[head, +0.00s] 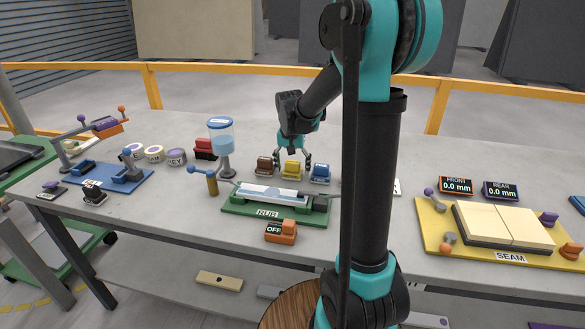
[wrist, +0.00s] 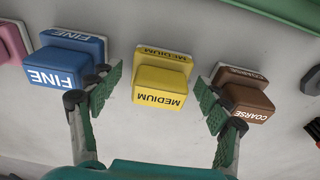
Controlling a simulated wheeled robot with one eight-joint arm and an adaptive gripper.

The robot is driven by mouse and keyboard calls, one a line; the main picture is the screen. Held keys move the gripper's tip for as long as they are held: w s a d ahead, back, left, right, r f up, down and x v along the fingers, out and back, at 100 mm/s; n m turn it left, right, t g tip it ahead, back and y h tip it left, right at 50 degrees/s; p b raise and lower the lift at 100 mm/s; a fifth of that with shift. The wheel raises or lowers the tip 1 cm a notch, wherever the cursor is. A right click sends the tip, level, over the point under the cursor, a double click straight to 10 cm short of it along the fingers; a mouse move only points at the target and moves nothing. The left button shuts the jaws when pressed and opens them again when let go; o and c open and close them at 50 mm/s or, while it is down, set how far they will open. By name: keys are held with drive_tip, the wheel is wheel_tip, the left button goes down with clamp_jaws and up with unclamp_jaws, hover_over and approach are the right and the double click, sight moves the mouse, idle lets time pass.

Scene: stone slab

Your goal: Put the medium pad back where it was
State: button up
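The medium pad (wrist: 160,85) is a yellow block lettered MEDIUM. It sits on the slab between the blue fine pad (wrist: 68,65) and the brown coarse pad (wrist: 243,95). In the head view the medium pad (head: 292,169) is in the row behind the green RUB fixture. My gripper (wrist: 158,90) is open, with one finger on each side of the medium pad and a visible gap to it on both sides. In the head view my gripper (head: 292,158) is at the pad row, its fingers spread around the yellow pad. What lies under the pad is hidden.
The green RUB fixture (head: 235,208) lies in front of the pads, with an orange OFF switch (head: 280,232) nearer the edge. A blue-topped dispenser (head: 221,140) stands to the left. The yellow SEAM board (head: 435,238) is at the right. The fine and coarse pads flank the fingers closely.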

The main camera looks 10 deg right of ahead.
sight(292, 173)
wheel_tip(292, 173, up, 12)
drive_tip(key=s, duration=0.1)
drive_tip(key=shift+s+a, duration=0.2)
drive_tip(key=shift+a, duration=0.1)
idle(0.3)
idle(1.3)
